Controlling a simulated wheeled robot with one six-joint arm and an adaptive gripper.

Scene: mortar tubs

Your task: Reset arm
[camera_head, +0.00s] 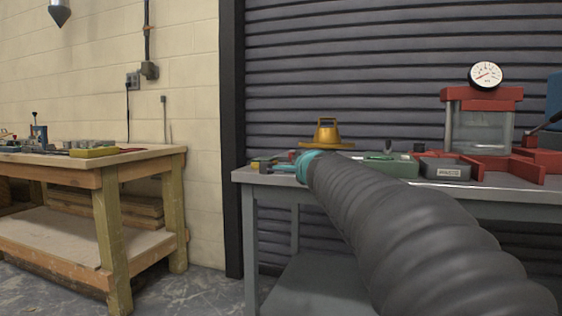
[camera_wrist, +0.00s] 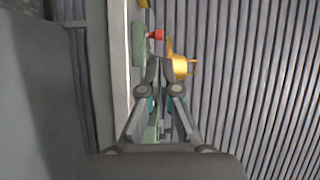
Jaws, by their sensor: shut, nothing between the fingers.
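My arm reaches from the lower right toward the grey table in the head view, and its ribbed sleeve covers part of that table. A yellow object with a handle (camera_wrist: 180,67) shows just right of the fingertips in that view. In the head view the yellow object (camera_head: 326,132) stands upright behind the arm's end. I cannot tell whether the gripper touches it.
The grey table (camera_head: 500,197) bears a green box (camera_head: 392,164), a grey box (camera_head: 446,168) and a red-framed clear chamber (camera_head: 482,128) with a gauge (camera_head: 486,75). A wooden workbench (camera_head: 60,172) stands at left. Floor (camera_head: 215,285) between them is clear. A ribbed shutter (camera_head: 350,60) stands behind.

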